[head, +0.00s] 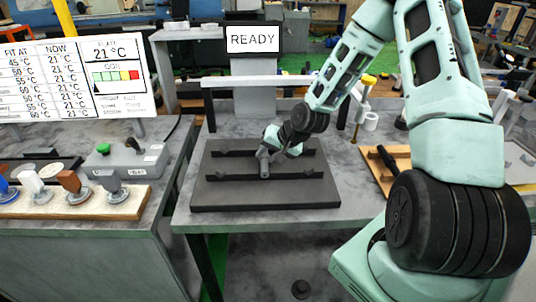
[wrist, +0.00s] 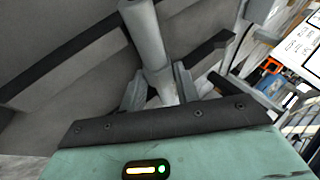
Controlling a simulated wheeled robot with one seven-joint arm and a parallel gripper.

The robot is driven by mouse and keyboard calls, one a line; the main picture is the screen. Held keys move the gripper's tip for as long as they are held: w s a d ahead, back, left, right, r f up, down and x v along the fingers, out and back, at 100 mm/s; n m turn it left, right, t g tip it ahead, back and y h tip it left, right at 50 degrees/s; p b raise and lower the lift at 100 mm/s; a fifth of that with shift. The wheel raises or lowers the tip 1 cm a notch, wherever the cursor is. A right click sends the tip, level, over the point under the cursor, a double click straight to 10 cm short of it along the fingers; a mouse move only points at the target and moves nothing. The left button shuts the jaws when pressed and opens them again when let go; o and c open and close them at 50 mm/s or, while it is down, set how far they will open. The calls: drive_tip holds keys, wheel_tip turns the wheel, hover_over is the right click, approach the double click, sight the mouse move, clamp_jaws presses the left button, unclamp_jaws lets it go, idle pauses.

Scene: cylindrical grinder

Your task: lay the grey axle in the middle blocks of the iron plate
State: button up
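The iron plate (head: 215,198) is a dark slab on the grey table, with two black rails across it that carry small blocks. The grey axle (head: 264,163) shows near the plate's middle, running front to back across the rails, its near end at the near rail's middle block. The wrist view shows the axle (wrist: 148,35) as a stepped grey rod passing between the fingers. My gripper (wrist: 160,85) has one finger close on each side of it and looks shut on it. In the head view my gripper (head: 284,141) hides the far end. I cannot tell whether the axle is seated.
A white bar (head: 255,81) spans behind the plate, below a READY screen (head: 252,39). A wooden tray (head: 375,170) and a yellow-topped post (head: 365,95) stand to the right. A control box (head: 125,160) and a board with several handles (head: 90,205) are at left.

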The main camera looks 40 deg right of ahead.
drive_tip(key=o, duration=0.4)
drive_tip(key=shift+c, duration=0.2)
drive_tip(key=p+v, duration=0.2)
drive_tip(key=v, duration=1.5)
drive_tip(key=shift+r+p, duration=0.25)
drive_tip(key=shift+p, duration=0.1)
